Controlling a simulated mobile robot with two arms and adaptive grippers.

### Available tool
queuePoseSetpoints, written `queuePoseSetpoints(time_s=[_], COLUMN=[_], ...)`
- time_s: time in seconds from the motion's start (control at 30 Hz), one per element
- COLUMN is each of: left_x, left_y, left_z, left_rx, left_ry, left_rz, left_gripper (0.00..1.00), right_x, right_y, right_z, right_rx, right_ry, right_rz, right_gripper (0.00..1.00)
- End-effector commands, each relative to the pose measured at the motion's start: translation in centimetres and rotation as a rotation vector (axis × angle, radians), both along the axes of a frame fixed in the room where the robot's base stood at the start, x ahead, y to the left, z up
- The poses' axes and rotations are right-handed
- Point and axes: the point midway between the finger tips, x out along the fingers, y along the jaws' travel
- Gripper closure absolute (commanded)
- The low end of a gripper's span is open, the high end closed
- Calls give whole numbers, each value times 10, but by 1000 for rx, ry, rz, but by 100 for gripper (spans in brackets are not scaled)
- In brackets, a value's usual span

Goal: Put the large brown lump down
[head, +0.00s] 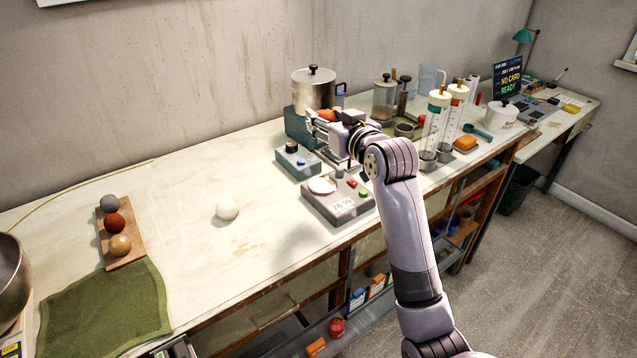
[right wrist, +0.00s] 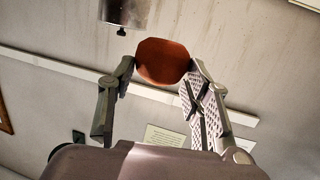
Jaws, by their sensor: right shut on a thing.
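A reddish-brown lump (right wrist: 163,61) is held between the two fingers of my right gripper (right wrist: 160,72) in the right wrist view. In the head view the lump (head: 327,115) shows partly, behind the fingers of my right gripper (head: 320,122). The gripper is shut on it, above the bench around the metal pot and the small devices. Its exact height over them is hard to tell. My left gripper is not in view.
A metal pot (head: 313,88), a blue-grey box (head: 298,161) and a scale (head: 338,198) stand close to the gripper. A white ball (head: 227,209) lies on the bench (head: 175,215), with clear room around it. A wooden board (head: 122,238) holds three balls beside a green cloth (head: 105,312).

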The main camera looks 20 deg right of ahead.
Motion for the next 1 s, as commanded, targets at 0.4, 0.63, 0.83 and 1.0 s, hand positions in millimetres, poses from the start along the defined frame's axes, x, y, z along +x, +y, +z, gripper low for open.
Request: queuePoseSetpoints(time_s=[0.4,0.63,0.83,1.0], left_x=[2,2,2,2], left_y=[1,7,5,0], left_z=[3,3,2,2], left_rx=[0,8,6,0], left_ry=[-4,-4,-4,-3], left_rz=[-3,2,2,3], left_gripper=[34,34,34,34], right_x=[-1,-1,-1,-1], right_y=[0,0,1,0], right_z=[-102,-123,-152,-156], right_rx=[2,1,1,0], right_ry=[0,0,0,-4], right_rz=[0,0,1,1], right_gripper=[92,92,92,92])
